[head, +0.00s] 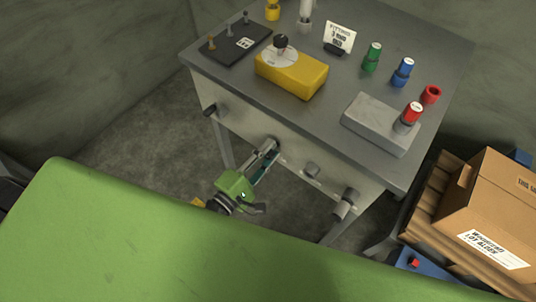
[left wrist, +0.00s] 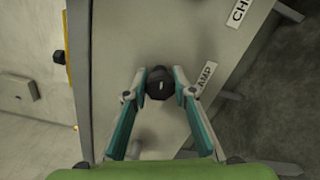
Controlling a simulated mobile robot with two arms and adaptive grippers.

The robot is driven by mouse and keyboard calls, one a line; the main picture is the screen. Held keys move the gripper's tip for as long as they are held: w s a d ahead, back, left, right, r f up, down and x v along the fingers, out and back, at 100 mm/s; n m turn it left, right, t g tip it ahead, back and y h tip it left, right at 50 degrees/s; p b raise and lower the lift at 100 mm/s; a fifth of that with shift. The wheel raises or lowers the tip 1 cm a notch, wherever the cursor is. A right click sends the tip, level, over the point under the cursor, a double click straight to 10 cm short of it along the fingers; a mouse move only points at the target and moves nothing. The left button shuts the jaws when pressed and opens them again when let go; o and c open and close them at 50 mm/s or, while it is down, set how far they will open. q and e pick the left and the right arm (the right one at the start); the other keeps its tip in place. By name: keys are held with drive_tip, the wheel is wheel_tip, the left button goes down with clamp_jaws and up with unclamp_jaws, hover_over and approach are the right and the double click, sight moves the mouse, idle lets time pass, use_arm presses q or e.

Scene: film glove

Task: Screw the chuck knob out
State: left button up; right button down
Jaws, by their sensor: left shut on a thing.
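My left gripper (head: 270,150) is at the front panel (head: 240,128) of the grey bench, its fingers closed around a dark round knob (left wrist: 159,83) with a white mark. The fingers hide this knob in the head view. Below it on the panel, a label (left wrist: 204,77) partly hidden by a finger reads "AMP". Another label (left wrist: 238,12), cut off by the frame, starts "CH" further right along the panel. My right gripper is not in view.
A dark knob (head: 209,111) stands at the panel's left end. On the bench top (head: 225,63) are a yellow box (head: 292,77), a grey block (head: 375,125) and coloured cylinders. A cardboard box (head: 490,200) stands at right. Floor to the left is clear.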

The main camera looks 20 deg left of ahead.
use_arm(q)
drive_tip(key=n+b, duration=0.2)
drive_tip(key=n, duration=0.2)
drive_tip(key=shift+w+r, duration=0.1)
idle(0.4)
drive_tip(key=shift+r, duration=0.1)
drive_tip(key=o, duration=1.1)
drive_tip(key=shift+w, duration=0.1)
drive_tip(key=v, duration=1.2)
